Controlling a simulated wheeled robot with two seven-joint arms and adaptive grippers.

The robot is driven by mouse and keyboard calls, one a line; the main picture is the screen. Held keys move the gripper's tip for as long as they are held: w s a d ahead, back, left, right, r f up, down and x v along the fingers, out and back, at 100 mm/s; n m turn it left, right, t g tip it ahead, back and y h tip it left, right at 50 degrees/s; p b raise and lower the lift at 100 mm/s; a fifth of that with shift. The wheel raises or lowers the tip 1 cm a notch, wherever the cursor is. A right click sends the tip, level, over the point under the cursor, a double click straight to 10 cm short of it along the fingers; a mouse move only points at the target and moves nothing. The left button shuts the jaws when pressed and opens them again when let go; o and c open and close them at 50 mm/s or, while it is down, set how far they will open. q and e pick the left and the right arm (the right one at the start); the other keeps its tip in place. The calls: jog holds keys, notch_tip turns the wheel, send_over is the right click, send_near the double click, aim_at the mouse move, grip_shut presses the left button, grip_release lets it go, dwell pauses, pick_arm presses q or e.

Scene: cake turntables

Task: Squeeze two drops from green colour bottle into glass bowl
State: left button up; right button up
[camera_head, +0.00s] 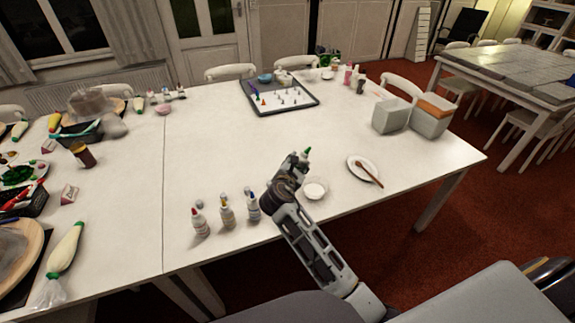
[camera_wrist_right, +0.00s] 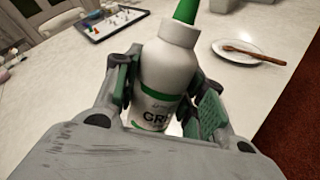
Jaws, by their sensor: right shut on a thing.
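My right gripper (camera_head: 294,165) is shut on the green colour bottle, a white bottle with a green cap (camera_head: 307,152). In the right wrist view the bottle (camera_wrist_right: 165,75) stands between the two fingers, cap end away from the camera, with a green band and "GR" lettering on its label. The glass bowl (camera_head: 316,189) is small, with whitish contents, and sits on the table just right of and nearer than the held bottle. I cannot tell whether the bottle touches the table. My left gripper is not in view.
Several colour bottles (camera_head: 227,212) stand left of my right arm near the front edge. A white plate with a brown brush (camera_head: 366,170) lies to the right. A dark tray of small pieces (camera_head: 280,97) is further back. The middle of the table (camera_head: 215,135) is clear.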

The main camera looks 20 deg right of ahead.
aim_at(305, 161)
jog(key=d+m+y, duration=0.1)
jog(key=d+m+y+p, duration=0.1)
jog(key=d, duration=0.1)
jog(key=shift+w+d+r+m+g, duration=0.1)
jog(key=shift+w+r+m+g, duration=0.05)
jog(key=shift+m+g, duration=0.15)
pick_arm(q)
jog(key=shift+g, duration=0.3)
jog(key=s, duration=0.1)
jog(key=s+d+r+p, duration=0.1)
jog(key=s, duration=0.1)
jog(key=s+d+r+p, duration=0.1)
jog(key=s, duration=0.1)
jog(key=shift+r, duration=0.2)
pick_arm(e)
jog(key=w+d+f+m, duration=0.1)
jog(key=w+f+m, duration=0.1)
jog(key=m, duration=0.8)
jog(key=w+d+f+m+t, duration=0.1)
jog(key=w+d+m, duration=0.1)
jog(key=m, duration=0.8)
jog(key=shift+w+d+f, duration=0.3)
jog(key=shift+w+f, duration=0.1)
jog(key=shift+t+h, duration=0.3)
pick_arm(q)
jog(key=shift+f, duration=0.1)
pick_arm(e)
jog(key=shift+f, duration=0.1)
